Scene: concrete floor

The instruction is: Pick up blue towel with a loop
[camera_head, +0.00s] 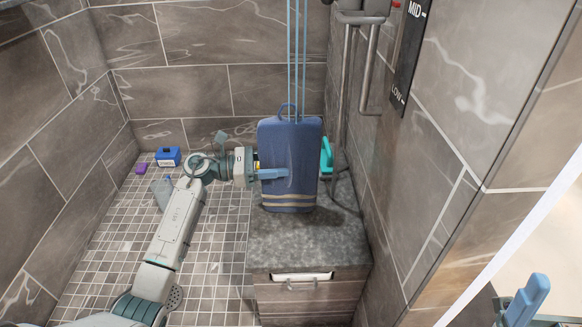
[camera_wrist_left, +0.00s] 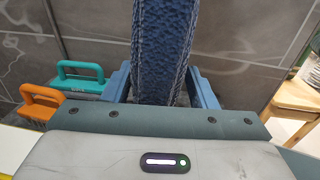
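The blue towel (camera_head: 302,148) is upright over the grey stone bench, with pale stripes near its bottom and a loop at its top. My left gripper (camera_head: 270,173) reaches it from the left, one light blue finger across its front. In the left wrist view, the towel (camera_wrist_left: 163,50) stands between the two fingers of my left gripper (camera_wrist_left: 162,88). The fingers lie close to both its sides; whether they press on it is unclear. Light blue fingers of my right gripper (camera_head: 527,300) show at the lower right edge, their opening not clear.
The bench (camera_head: 290,245) stands against the right wall. A teal-handled thing (camera_head: 326,155) is just right of the towel; teal (camera_wrist_left: 80,75) and orange (camera_wrist_left: 42,100) handled things show in the wrist view. A blue box (camera_head: 168,157) lies on the tiled floor at the back left.

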